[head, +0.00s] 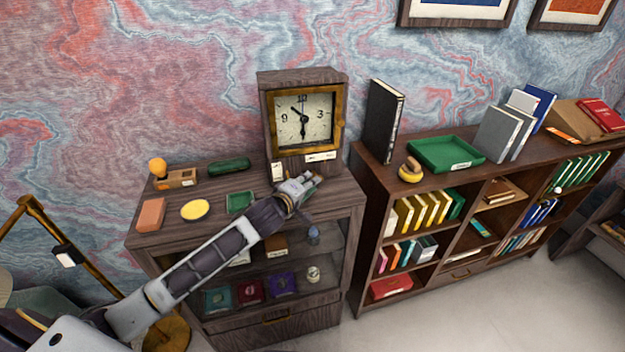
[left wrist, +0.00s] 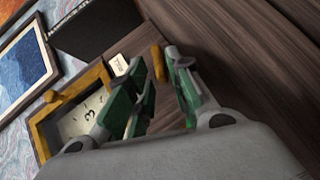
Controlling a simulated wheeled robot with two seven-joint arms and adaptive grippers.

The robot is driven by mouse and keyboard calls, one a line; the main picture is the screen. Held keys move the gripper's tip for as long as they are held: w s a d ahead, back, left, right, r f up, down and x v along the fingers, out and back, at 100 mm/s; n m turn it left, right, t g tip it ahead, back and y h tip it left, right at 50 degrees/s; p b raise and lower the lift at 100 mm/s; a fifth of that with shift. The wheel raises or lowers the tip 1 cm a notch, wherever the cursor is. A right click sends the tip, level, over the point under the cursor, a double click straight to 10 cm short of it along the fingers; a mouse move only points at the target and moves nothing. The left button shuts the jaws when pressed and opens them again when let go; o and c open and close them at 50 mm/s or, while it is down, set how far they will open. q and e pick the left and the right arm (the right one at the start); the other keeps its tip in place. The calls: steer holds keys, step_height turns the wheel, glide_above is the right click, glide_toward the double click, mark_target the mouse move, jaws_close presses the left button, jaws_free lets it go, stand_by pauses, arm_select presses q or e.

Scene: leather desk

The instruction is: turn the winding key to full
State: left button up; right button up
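A dark wooden clock (head: 303,75) with a brass-framed face stands on the cabinet. In the left wrist view its face (left wrist: 88,112) shows tilted at lower left. A small brass-coloured bar (left wrist: 157,60), possibly the winding key, shows just beyond my fingertips, near a white label (left wrist: 120,65). I cannot see the bar in the head view, where my gripper is close to the clock's base. My left gripper (head: 314,180) is open, its two green-padded fingers apart with nothing between them; they also show in the left wrist view (left wrist: 165,75). My right gripper is not in view.
On the cabinet top (head: 170,237) lie a green tray (head: 240,202), a yellow dish (head: 195,210), a brick-coloured block (head: 151,215) and a green cylinder (head: 229,166). A bookshelf (head: 360,170) stands to the right. A brass lamp (head: 45,225) is at left.

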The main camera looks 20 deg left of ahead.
arm_select(q)
steer(key=shift+p+x, duration=0.3)
steer(key=shift+x, duration=1.2)
steer(key=shift+c, duration=0.2)
jaws_close()
